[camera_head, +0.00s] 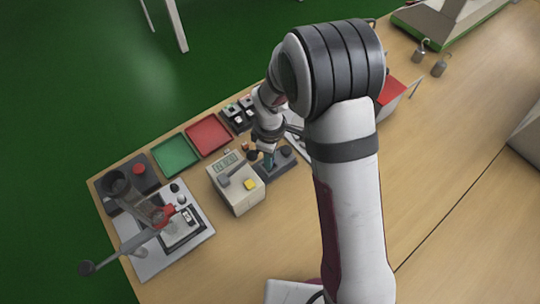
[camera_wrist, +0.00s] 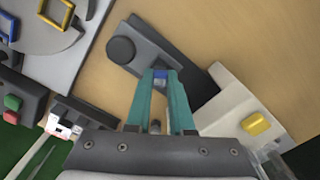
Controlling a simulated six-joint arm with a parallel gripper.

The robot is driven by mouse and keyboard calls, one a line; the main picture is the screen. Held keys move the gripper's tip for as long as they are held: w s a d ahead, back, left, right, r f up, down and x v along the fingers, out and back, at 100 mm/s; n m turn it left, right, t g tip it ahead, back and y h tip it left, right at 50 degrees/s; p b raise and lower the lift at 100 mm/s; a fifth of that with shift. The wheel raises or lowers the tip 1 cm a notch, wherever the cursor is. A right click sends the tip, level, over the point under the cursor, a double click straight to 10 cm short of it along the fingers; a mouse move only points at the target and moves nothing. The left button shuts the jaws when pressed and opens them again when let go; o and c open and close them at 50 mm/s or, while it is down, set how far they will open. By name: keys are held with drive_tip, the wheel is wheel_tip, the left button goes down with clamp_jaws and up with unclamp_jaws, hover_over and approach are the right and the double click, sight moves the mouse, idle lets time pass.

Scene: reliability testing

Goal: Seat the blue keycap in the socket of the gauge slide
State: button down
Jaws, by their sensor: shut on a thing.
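In the head view my gripper (camera_head: 268,161) is at the dark gauge slide (camera_head: 282,166), right of the grey display box. The slide (camera_wrist: 146,34) also shows in the wrist view as a long dark block with a round black knob (camera_wrist: 121,50). The socket is hidden, and I cannot tell whether the keycap touches the slide.
The grey display box (camera_head: 238,196) with a yellow button (camera_head: 250,184) stands close beside the slide. Green (camera_head: 174,154) and red (camera_head: 208,135) trays lie behind it. A lever press (camera_head: 150,215) stands at the left. The table in front is clear.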

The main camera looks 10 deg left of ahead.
drive_tip(key=c, duration=0.7)
unclamp_jaws()
drive_tip(key=shift+r, duration=3.05)
